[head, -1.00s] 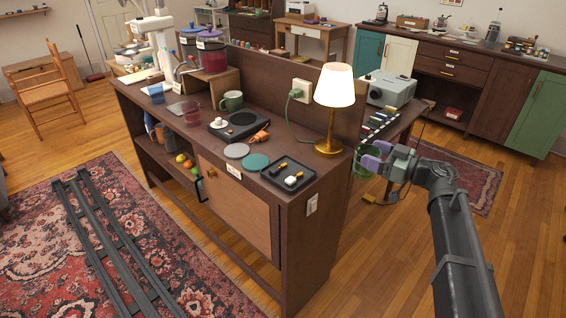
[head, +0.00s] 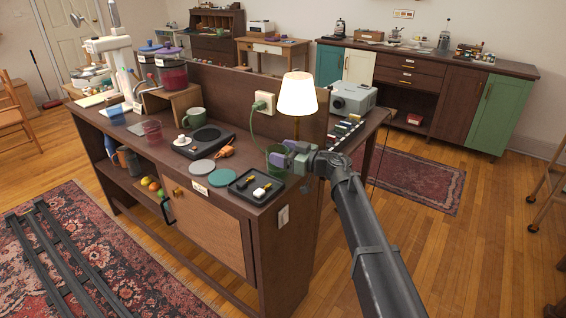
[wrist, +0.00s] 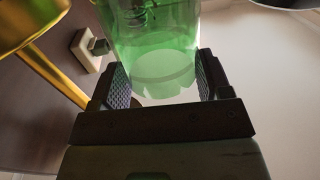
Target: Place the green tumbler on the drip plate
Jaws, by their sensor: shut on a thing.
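The green tumbler (head: 275,161) is see-through and held between the fingers of my gripper (head: 287,160), above the right end of the wooden counter. In the wrist view the tumbler (wrist: 155,35) stands between the two ridged pads of my gripper (wrist: 162,80). No label marks the drip plate. A grey round disc (head: 202,167) and a teal round disc (head: 225,176) lie flat at the counter's front edge, left of my gripper. I cannot tell which one is the drip plate.
A black tray (head: 243,190) with small items lies just left of my gripper.

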